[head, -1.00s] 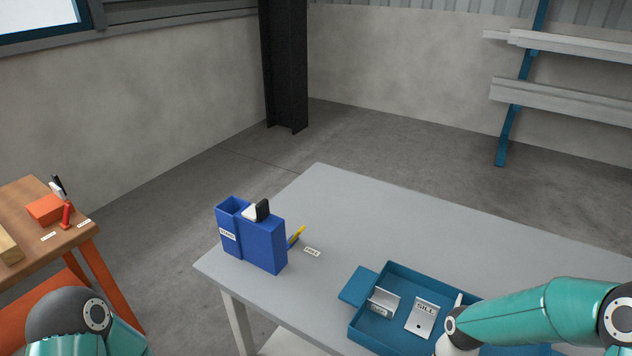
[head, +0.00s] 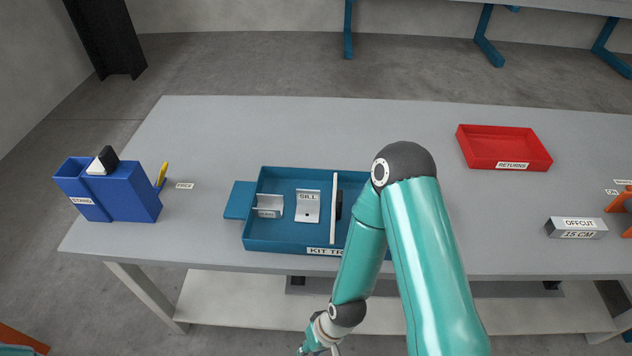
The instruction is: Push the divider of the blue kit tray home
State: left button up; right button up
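The blue kit tray (head: 275,245) lies on the grey table, with a KIT TR... label on its front wall; my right arm covers its right part. The divider (head: 334,215) is a thin white upright plate standing across the tray, just left of my arm. Whether it is fully seated cannot be told. A dark round thing sits against its right side, partly hidden. Left of the divider are a silver SILL bracket (head: 307,206) and another silver bracket (head: 268,206). My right arm bends down to the bottom edge, where its gripper is cut off. My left gripper is out of view.
A blue tab or plate (head: 238,200) sticks out at the tray's left. A blue holder (head: 130,193) stands at the table's left end. A red RETURNS tray (head: 503,149) and a grey OFFCUT block (head: 576,228) are to the right. The table behind the kit tray is clear.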

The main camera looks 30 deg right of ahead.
aim_at(337, 205)
jog(key=u, duration=0.35)
jog(key=k, duration=1.3)
jog(key=z, duration=0.4)
jog(key=i, duration=1)
jog(key=u, duration=0.05)
